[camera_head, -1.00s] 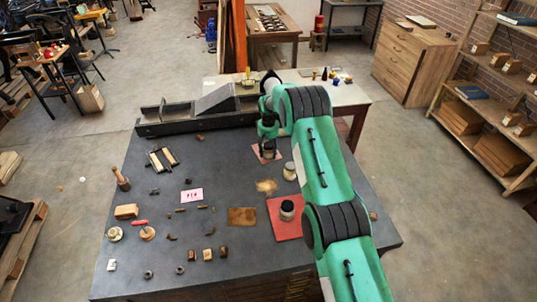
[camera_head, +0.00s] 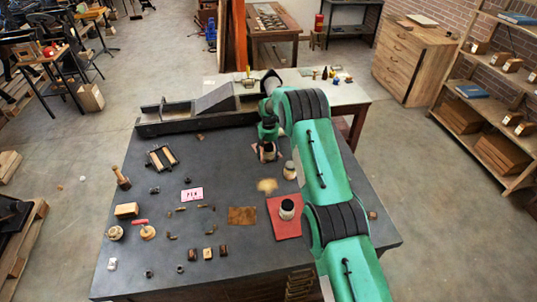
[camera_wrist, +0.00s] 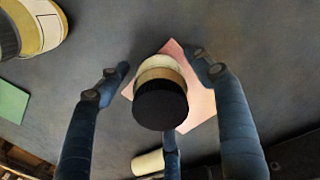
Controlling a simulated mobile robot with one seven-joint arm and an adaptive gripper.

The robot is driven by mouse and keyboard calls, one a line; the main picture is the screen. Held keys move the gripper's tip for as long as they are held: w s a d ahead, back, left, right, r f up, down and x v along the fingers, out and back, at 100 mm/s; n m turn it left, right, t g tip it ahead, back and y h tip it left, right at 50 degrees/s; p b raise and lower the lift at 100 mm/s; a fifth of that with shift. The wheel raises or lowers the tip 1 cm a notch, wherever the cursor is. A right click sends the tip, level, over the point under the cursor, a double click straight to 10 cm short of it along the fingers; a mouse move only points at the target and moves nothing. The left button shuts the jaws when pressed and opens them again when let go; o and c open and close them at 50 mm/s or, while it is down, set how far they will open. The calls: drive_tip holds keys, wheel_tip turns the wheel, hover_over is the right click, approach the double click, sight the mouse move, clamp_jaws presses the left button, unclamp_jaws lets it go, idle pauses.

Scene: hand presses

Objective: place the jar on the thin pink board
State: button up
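A jar (camera_wrist: 160,100) with a black lid and a pale body is upright in the wrist view, between my fingers. The thin pink board (camera_wrist: 199,103) lies under it, and the jar appears to stand on it. My gripper (camera_wrist: 158,64) is open around the jar, with gaps between the side fingers and the jar. In the head view the jar (camera_head: 268,149) is partly hidden by my gripper (camera_head: 267,152), and only an edge of the pink board (camera_head: 255,147) shows.
Another jar (camera_head: 290,171) stands close by at the right. A further dark-lidded jar (camera_head: 287,209) stands on a larger red board (camera_head: 284,230). A long dark metal piece (camera_head: 200,122) lies along the back edge. The grey tabletop (camera_head: 220,165) is clear left of my gripper.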

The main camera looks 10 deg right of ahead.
drive_tip(key=shift+r, duration=0.1)
wheel_tip(320, 180, up, 12)
drive_tip(key=shift+r+b, duration=0.1)
drive_tip(key=shift+b, duration=0.25)
idle(0.5)
idle(0.7)
